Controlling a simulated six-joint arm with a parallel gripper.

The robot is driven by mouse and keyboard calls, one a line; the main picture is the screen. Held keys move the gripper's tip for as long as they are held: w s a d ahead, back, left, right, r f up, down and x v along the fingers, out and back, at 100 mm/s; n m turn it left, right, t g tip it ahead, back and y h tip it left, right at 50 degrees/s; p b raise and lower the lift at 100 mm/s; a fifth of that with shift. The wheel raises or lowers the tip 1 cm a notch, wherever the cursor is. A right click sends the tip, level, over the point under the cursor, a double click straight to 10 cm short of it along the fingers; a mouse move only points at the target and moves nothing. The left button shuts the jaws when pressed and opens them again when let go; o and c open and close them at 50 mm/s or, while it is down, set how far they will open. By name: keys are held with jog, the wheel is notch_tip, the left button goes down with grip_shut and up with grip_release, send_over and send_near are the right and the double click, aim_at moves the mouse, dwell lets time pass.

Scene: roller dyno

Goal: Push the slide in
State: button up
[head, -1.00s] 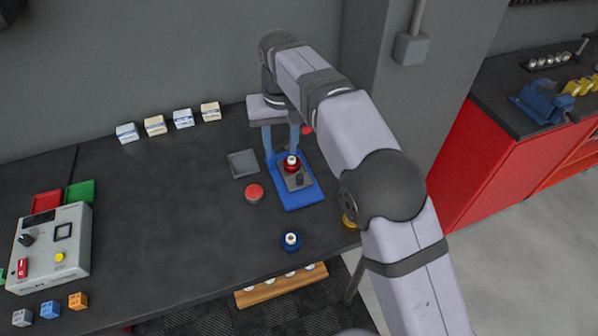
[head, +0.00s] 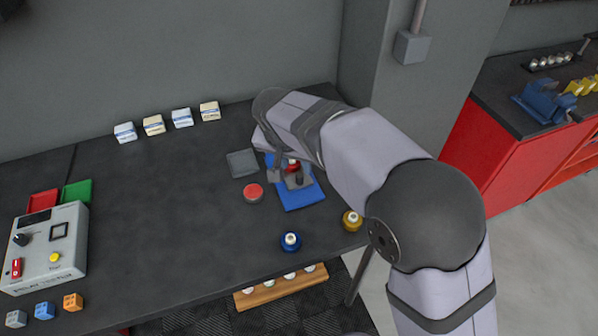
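The blue base (head: 300,198) of the slide fixture lies on the dark bench, in the middle of the head view. On it is the grey slide with an upright dark knob (head: 299,178). A red piece with a light top (head: 292,166) sits on the fixture behind the knob, partly hidden by my arm. My gripper (head: 275,174) is low at the left rear side of the fixture, beside the red piece. My wrist covers much of it, so its opening and any contact with the slide cannot be made out.
A red round button (head: 253,193) and a grey square tray (head: 242,163) lie left of the fixture. A blue piece (head: 290,241) and a yellow piece (head: 352,220) stand near the front edge. A control box (head: 48,250) is far left.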

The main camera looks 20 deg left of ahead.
aim_at(300, 175)
jog(key=shift+f, duration=0.1)
jog(key=shift+p+x, duration=1.35)
jog(key=shift+x, duration=2.25)
grip_shut()
